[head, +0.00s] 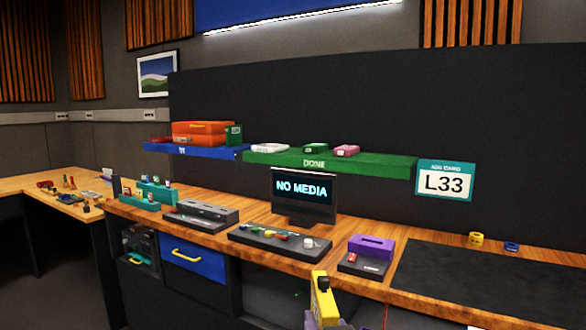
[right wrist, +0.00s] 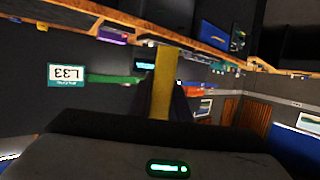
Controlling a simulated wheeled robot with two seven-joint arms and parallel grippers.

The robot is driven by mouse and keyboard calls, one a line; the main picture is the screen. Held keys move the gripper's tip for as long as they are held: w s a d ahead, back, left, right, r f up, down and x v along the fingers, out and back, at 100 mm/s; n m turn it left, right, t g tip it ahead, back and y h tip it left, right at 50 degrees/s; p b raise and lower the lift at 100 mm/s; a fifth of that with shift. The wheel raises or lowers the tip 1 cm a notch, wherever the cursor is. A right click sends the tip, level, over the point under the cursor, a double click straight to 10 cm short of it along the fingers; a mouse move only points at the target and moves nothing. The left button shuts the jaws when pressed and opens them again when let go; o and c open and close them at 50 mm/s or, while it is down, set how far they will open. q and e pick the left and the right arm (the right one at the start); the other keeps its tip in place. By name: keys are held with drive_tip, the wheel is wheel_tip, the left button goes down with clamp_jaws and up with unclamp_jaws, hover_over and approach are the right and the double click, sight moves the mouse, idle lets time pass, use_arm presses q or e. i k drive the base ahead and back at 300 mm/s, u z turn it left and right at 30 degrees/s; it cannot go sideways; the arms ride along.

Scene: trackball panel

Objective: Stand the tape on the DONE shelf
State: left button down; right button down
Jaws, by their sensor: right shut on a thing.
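A yellow, flat block (head: 322,295), likely the tape, stands roughly upright at the bottom of the head view. It also shows as a yellow strip (right wrist: 162,85) between the dark fingers in the right wrist view. My right gripper (head: 325,318) is shut on it, in front of the desk edge, lower and nearer than the shelf. The green DONE shelf (head: 390,168) is on the dark back panel. It carries white items (head: 268,148) and a pink item (head: 347,150); its right part is bare. My left gripper is not in view.
A NO MEDIA screen (head: 303,195) stands below the shelf. A blue shelf (head: 195,151) with orange boxes (head: 200,132) adjoins it on the left. A purple box (head: 371,245) and a control panel (head: 280,240) sit on the desk. An L33 card (head: 445,181) hangs right of the shelf.

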sight(383, 160)
drive_tip(key=u, duration=0.6)
drive_tip(key=i, duration=2.15)
drive_tip(key=z, duration=0.9)
